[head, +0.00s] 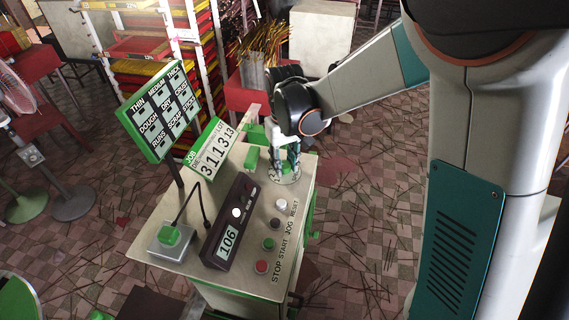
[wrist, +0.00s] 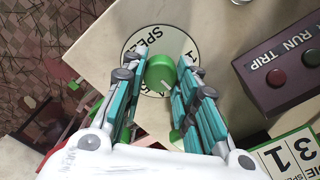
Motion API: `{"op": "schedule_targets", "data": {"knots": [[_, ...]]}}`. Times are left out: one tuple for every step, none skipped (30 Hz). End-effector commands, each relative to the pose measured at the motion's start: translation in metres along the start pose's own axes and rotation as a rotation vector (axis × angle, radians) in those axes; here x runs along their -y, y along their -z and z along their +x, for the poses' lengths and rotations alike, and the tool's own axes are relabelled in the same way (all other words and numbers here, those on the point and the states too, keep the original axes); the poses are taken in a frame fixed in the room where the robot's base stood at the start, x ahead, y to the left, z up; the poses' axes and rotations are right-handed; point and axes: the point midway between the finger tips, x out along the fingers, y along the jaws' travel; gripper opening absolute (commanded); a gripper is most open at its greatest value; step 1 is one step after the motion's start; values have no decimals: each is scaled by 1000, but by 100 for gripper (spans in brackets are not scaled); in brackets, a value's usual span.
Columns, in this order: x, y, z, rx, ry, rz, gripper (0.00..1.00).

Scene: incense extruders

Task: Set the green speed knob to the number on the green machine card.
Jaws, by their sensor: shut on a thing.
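The green speed knob (wrist: 161,72) sits on a round white dial plate (wrist: 133,52) with black lettering, partly reading "SPE". A pale mark shows on the knob's lower right. My gripper (wrist: 163,76) is shut on the knob, its teal fingers on either side. In the head view my gripper (head: 286,163) reaches down to the machine top's far right corner, over the dial plate, and hides most of the knob. The green-edged job card (head: 212,150) stands tilted on the machine, with headings and digits reading about "3 11 3 13"; the small headings are blurred.
A dark box (head: 232,222) has a display reading 106. STOP, START, JOG and RESET buttons (head: 268,243) line the machine top's right side. A green-framed board (head: 160,111) stands on a post at the left. A green button on a grey box (head: 168,236) sits at the near left.

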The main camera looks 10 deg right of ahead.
Motion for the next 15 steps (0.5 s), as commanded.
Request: {"op": "schedule_targets", "data": {"knots": [[0,0,1,0,0,-44,4],[0,0,1,0,0,-73,4],[0,0,1,0,0,-110,4],[0,0,1,0,0,-139,4],[0,0,1,0,0,-168,4],[0,0,1,0,0,-205,4],[0,0,1,0,0,-234,4],[0,0,1,0,0,-262,4],[0,0,1,0,0,-300,4],[0,0,1,0,0,-329,4],[0,0,1,0,0,-357,4],[0,0,1,0,0,-395,4],[0,0,1,0,0,-423,4],[0,0,1,0,0,-452,4],[0,0,1,0,0,-490,4]]}}
